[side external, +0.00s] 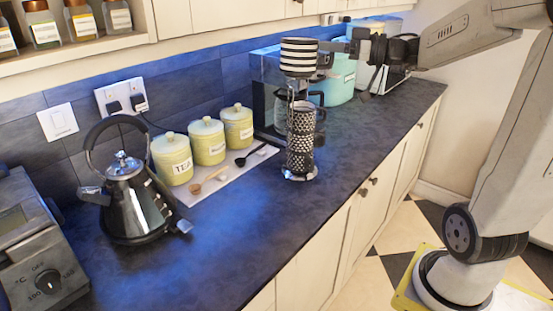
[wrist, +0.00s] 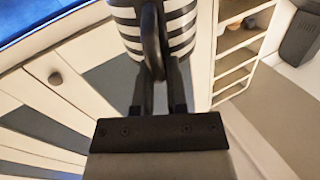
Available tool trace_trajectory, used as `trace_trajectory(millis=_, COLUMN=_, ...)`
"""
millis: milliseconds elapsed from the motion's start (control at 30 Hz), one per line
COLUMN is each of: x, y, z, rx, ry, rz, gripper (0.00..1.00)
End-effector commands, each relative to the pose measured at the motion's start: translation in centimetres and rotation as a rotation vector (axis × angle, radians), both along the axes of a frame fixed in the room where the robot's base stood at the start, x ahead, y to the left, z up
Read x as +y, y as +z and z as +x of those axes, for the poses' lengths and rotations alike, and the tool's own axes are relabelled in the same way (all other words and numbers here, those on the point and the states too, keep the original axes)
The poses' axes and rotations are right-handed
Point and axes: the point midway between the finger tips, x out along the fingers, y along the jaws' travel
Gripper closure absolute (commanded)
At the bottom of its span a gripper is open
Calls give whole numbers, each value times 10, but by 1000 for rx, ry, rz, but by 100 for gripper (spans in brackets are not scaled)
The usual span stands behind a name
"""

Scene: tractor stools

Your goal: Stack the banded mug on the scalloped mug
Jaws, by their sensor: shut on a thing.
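The banded mug (side external: 299,57), with black and white stripes, is in the air above the mug stack in the side view. My gripper (side external: 326,47) is shut on its handle from the right. In the wrist view the banded mug (wrist: 126,14) is at the top, its dark handle between the fingers of my gripper (wrist: 160,65). Below it, patterned black and white mugs stand stacked in a wire holder (side external: 299,174). The upper one (side external: 301,118) looks scalloped, but the pattern is too small to be sure. A visible gap separates it from the banded mug.
A kettle (side external: 130,195) and three yellow canisters (side external: 208,141) stand to the left on the dark counter (side external: 255,225). A teal bread bin (side external: 338,80) is behind the stack. The counter in front of the stack is clear.

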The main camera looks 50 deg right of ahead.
Motion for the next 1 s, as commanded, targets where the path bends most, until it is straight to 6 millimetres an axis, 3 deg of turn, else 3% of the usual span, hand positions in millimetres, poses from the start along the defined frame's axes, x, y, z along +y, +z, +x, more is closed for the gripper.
trace_trajectory(millis=767, x=-109, y=-1, z=73, rx=-12, ry=-377, rz=-49, gripper=100)
trace_trajectory(millis=1000, x=-114, y=-32, z=75, rx=-10, ry=-396, rz=-57, gripper=100)
